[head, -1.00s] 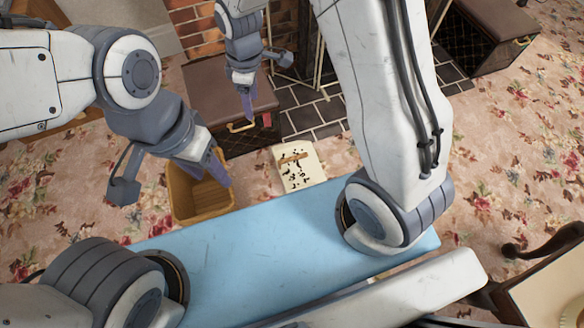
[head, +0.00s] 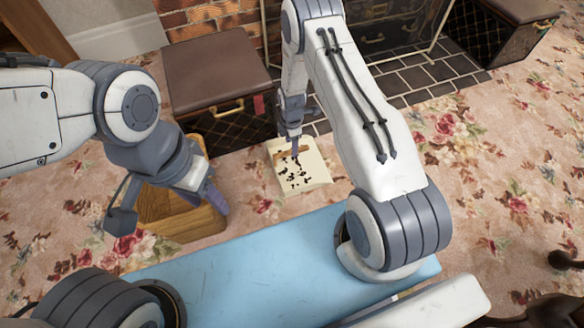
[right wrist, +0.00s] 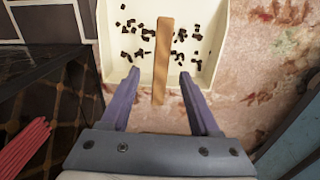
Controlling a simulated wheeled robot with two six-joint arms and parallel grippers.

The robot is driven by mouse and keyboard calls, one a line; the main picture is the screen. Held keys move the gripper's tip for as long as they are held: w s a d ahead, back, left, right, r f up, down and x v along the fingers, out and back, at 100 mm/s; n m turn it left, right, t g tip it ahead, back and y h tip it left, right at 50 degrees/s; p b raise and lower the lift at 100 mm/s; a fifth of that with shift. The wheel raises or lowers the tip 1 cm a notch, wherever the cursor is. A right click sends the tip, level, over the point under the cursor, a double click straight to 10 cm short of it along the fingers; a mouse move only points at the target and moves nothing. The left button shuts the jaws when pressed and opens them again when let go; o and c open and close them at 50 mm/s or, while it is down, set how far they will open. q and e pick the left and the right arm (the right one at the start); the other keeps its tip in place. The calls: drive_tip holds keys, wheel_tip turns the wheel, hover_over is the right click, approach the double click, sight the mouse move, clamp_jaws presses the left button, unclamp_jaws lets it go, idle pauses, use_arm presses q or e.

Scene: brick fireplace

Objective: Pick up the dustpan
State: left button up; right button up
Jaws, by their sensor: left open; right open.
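The dustpan (head: 312,172) is a cream pan with a wooden handle, lying on the carpet in front of the hearth. Several dark crumbs lie in it. In the right wrist view the pan (right wrist: 216,30) fills the top, and its wooden handle (right wrist: 161,60) points toward me. My right gripper (head: 295,150) is open above the dustpan. In the right wrist view its fingers (right wrist: 158,82) stand apart on either side of the handle, with no visible grip on it. My left gripper (head: 216,200) is open and empty over the right side of the wooden bin.
The wooden bin (head: 165,205) stands on the carpet left of the dustpan. A brown-lidded box (head: 215,70) stands behind, near the brick fireplace. Another box (head: 500,40) is at the far right. Red bristles or sticks (right wrist: 25,145) show in the right wrist view.

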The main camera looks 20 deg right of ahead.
wheel_tip(320, 180, down, 3)
drive_tip(key=shift+f+b, duration=0.2)
drive_tip(key=shift+b, duration=0.5)
drive_tip(key=b, duration=0.4)
hover_over(292, 167)
wheel_tip(292, 167, down, 5)
drive_tip(key=shift+s, duration=0.1)
drive_tip(key=shift+r, duration=0.1)
clamp_jaws()
idle(0.4)
